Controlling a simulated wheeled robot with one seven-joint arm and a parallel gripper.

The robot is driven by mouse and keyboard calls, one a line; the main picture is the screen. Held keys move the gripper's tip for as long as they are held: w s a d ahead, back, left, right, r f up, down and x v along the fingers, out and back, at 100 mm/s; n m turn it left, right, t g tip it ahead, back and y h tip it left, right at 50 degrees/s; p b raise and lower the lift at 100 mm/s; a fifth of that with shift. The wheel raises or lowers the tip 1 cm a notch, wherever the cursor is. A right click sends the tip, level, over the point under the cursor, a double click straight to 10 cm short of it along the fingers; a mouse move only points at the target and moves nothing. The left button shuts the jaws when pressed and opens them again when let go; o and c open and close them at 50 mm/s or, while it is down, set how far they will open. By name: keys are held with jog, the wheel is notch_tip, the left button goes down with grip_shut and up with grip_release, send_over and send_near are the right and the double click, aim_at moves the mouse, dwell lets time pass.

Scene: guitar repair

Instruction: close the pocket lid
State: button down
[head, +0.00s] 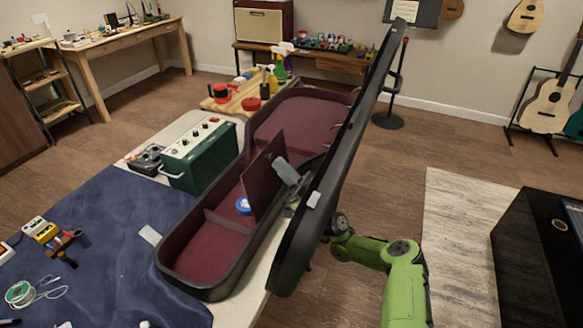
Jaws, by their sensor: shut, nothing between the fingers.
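An open guitar case with a dark red lining (212,250) lies on the bench, its long black case lid (330,160) standing up along its right side. Inside, the pocket lid (262,180), a dark red panel, stands raised and tilted. A small blue round item (243,205) lies in the case at its lower left. My gripper (281,166) is shut and empty, at the right side of the pocket lid's upper part. I cannot tell whether it touches the panel. My green arm comes from the lower right and is partly hidden by the case lid.
A green amplifier (199,155) and a small dark box (147,159) stand left of the case. A blue cloth (110,235) with small tools covers the left. A wooden board (236,98) with bottles lies beyond. Floor is open at right, before a black cabinet (530,260).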

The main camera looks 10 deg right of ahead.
aim_at(266, 161)
jog(key=shift+w+a+r+g+h+p, duration=0.15)
jog(key=shift+w+a+g+h+p, duration=0.55)
jog(key=shift+a+p, duration=0.25)
jog(key=shift+w+a+r+g+h+p, duration=0.15)
jog(key=shift+w+a+g+h+p, duration=0.45)
jog(key=shift+a+h+p, duration=0.35)
jog(key=shift+d, duration=0.1)
